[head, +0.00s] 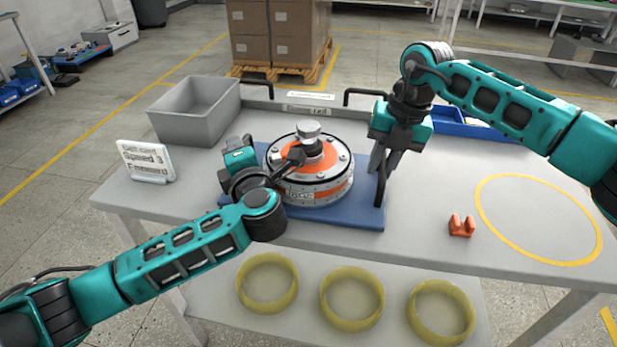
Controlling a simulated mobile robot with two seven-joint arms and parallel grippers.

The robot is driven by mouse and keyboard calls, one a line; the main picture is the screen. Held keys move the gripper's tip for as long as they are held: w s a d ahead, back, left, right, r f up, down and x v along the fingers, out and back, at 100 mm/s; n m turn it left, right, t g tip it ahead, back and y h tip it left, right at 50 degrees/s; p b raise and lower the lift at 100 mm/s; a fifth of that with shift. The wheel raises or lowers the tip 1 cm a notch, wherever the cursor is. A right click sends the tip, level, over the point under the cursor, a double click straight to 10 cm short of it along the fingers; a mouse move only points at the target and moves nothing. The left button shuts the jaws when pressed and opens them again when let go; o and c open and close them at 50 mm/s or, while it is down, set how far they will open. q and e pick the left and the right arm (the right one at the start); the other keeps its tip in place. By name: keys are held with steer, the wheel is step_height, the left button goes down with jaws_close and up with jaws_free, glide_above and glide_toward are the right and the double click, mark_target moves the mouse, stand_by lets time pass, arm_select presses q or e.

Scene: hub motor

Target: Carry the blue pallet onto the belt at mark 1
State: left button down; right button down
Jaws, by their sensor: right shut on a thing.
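The blue pallet (368,209) lies on the grey table in the middle of the head view. A round hub motor (312,178) with an orange and silver top sits on it. My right gripper (383,165) points down at the pallet's right side and is shut on the black handle (381,184) there. My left gripper (240,158) is at the pallet's left side. Its fingertips are hidden by my own arm, so its grip cannot be seen. I cannot make out a belt or a mark 1 in this view.
A grey bin (195,110) and a card reading "Speed 3 Forward" (146,161) stand on the left. An orange block (461,226) and a yellow ring marking (540,178) are on the right. Yellow rings (352,271) lie on the lower shelf. Boxes (280,35) stand behind.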

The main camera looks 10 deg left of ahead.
arm_select(q)
steer(key=shift+w+r, duration=0.1)
steer(key=shift+r, duration=0.2)
arm_select(e)
steer(key=shift+w+r, duration=0.1)
steer(key=shift+r, duration=0.15)
steer(key=shift+a, duration=0.1)
arm_select(q)
steer(key=shift+r, duration=0.1)
arm_select(e)
steer(key=shift+r, duration=0.1)
